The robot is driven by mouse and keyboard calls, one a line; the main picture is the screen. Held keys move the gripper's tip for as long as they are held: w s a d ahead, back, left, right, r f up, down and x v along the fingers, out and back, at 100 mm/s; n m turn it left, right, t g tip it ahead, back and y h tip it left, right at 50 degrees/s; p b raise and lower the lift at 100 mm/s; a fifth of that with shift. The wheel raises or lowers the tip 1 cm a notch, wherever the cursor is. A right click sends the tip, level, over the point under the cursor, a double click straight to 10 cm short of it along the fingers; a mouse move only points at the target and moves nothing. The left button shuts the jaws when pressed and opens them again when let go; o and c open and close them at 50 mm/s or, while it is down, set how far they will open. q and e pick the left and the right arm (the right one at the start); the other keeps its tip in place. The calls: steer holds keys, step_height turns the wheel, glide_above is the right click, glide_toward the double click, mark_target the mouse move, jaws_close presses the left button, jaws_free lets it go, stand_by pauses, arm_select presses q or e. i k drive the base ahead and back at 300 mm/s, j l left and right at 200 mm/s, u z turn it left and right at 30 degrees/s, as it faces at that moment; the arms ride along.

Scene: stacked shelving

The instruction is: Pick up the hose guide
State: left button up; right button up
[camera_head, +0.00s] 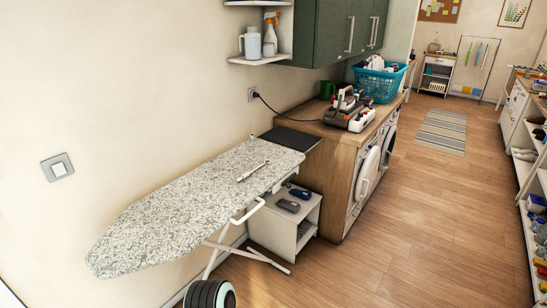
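A thin white rod-like piece (253,171) lies on the patterned top of the ironing board (175,213), toward its far right end. It looks like the hose guide, but it is too small to be certain. It lies flat with nothing on it.
A white shelf unit (268,228) holding dark irons stands under the board's right end. Shelves line the right edge. The wooden floor (430,210) between is clear.

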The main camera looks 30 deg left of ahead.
mark_target(243, 177)
steer(key=i+u, duration=0.35)
steer(key=i+l+u, duration=0.55)
steer(key=i+u, duration=0.15)
steer(key=i+l+u, duration=0.2)
steer(key=u, duration=0.2)
steer(key=i+l+u, duration=0.2)
steer(key=u, duration=0.25)
steer(key=i+l+u, duration=0.1)
steer(key=l+u, duration=0.3)
steer(key=j, duration=0.05)
